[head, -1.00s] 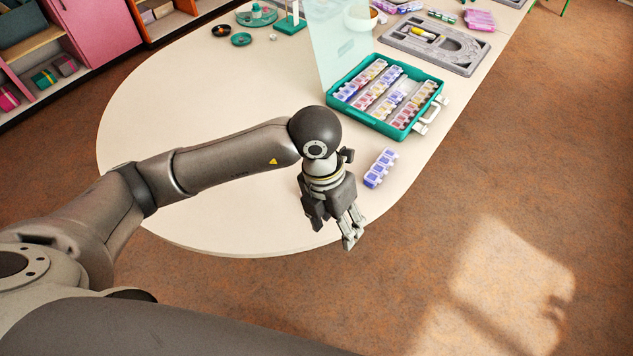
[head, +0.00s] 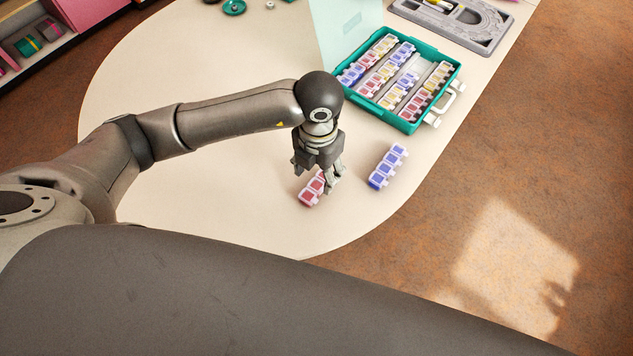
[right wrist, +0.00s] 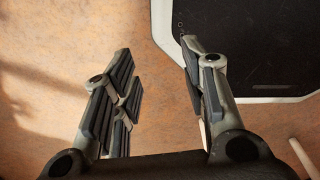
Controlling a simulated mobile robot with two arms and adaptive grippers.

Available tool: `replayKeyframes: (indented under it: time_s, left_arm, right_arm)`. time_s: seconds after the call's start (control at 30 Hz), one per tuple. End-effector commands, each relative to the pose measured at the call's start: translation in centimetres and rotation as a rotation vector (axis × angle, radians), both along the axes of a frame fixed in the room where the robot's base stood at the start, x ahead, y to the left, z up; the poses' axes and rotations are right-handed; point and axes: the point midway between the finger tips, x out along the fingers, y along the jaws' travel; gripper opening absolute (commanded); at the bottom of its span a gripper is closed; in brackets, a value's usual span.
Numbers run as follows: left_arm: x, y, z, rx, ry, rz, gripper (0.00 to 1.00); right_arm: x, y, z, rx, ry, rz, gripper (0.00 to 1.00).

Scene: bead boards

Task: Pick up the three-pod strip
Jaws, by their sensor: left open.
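A short strip of red pods (head: 308,196) lies on the table in the head view, partly hidden behind my left gripper, so its pods cannot all be counted. My left gripper (head: 318,178) is open and points down at this strip, with its fingers over or around its upper end; I cannot tell if they touch. A longer strip of blue-violet pods (head: 388,167) lies to the right of the gripper, apart from it. My right gripper (right wrist: 160,75) is open and empty in the right wrist view, above the brown floor.
An open teal case (head: 404,124) with several rows of coloured pods stands behind the strips, its clear lid (head: 343,30) raised. A grey moulded tray (head: 455,22) lies farther back. The table (head: 215,160) is clear to the left; its curved edge is close in front.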

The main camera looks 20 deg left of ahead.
Motion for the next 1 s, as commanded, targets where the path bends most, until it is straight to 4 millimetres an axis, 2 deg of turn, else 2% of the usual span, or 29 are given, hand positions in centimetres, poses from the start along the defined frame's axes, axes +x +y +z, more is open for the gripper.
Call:
replayKeyframes:
  time_s: [0.07,0.17,0.27,0.5,0.77,0.87,1.0]
  left_arm:
    - [0.0,0.0,-0.7,0.001,0.0,0.0,0.55]
    - [0.0,0.1,-1.3,0.0,0.001,-0.001,0.55]
    - [0.0,0.3,-2.4,0.002,0.003,0.001,0.55]
    - [0.1,0.4,-5.7,0.0,0.0,0.0,0.55]
    - [0.1,0.4,-6.2,-0.001,-0.002,-0.001,0.55]
    - [0.1,0.4,-6.2,-0.001,-0.002,-0.001,0.46]
    - [0.1,0.4,-6.2,-0.001,-0.002,-0.001,0.28]
  right_arm:
    - [-1.1,-0.3,0.0,-0.004,0.017,0.001,0.4]
    - [-1.6,-0.5,0.2,-0.007,0.024,0.002,0.4]
    - [-1.1,-0.6,0.8,-0.008,0.017,0.001,0.4]
    - [1.4,-0.5,1.5,-0.004,-0.022,0.001,0.4]
    - [1.0,-0.5,1.5,-0.005,-0.016,0.001,0.4]
    - [0.6,-0.5,1.4,-0.005,-0.01,0.001,0.4]
    - [0.1,-0.5,1.4,-0.006,-0.002,0.001,0.4]
